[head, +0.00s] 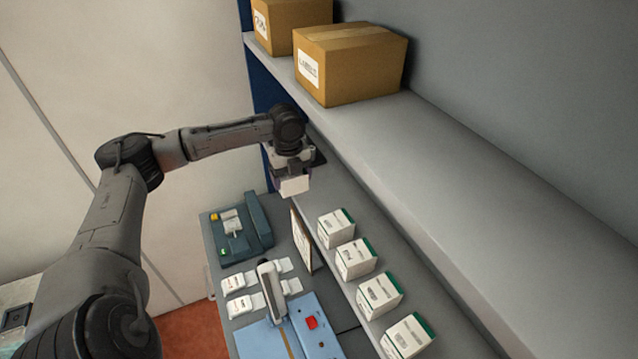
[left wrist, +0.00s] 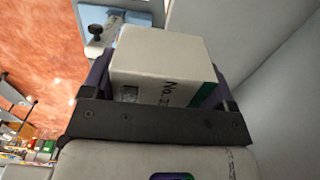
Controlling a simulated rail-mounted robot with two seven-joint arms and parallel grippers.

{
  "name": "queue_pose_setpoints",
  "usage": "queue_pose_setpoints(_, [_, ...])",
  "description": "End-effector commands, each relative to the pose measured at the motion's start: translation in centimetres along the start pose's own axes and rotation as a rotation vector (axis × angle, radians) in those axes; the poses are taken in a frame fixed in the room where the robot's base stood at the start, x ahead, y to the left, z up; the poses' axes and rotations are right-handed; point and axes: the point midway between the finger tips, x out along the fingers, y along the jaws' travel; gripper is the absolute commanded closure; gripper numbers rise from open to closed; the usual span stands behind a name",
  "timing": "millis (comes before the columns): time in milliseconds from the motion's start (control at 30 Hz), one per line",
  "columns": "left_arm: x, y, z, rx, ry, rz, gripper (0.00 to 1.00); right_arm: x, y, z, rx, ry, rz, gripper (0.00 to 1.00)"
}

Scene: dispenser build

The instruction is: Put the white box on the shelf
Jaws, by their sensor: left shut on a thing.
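The white box (left wrist: 165,62) fills the middle of the left wrist view, between the two fingers of my left gripper (left wrist: 155,90). It has dark print and a green patch on one face. In the head view my left gripper (head: 293,172) is shut on the white box (head: 294,186), near the far left end of the lower shelf (head: 345,205). I cannot tell whether the box touches the shelf. Several similar white boxes with green edges (head: 355,259) stand in a row on that shelf. My right gripper is not in view.
Two brown cartons (head: 350,62) stand on the upper shelf (head: 450,150), which overhangs the lower one. Below is a table with a dark teal device (head: 258,222), white packets (head: 240,282), a blue machine with a red button (head: 311,322) and an upright sign (head: 301,240).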

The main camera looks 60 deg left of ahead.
Motion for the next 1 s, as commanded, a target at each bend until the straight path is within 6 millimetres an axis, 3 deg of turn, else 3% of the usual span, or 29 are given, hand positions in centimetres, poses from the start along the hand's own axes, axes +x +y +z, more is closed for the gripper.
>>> queue_pose_setpoints(500, [-0.4,-8.0,-0.3,0.003,0.003,-0.002,0.55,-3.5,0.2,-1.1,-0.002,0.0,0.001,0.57])
queue_pose_setpoints(700, [2.0,-7.6,-0.1,0.001,-0.001,0.003,0.55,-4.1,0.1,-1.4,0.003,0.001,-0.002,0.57])
queue_pose_setpoints(1000, [4.0,-7.5,-0.1,0.002,0.001,0.005,0.55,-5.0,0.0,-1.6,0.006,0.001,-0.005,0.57])
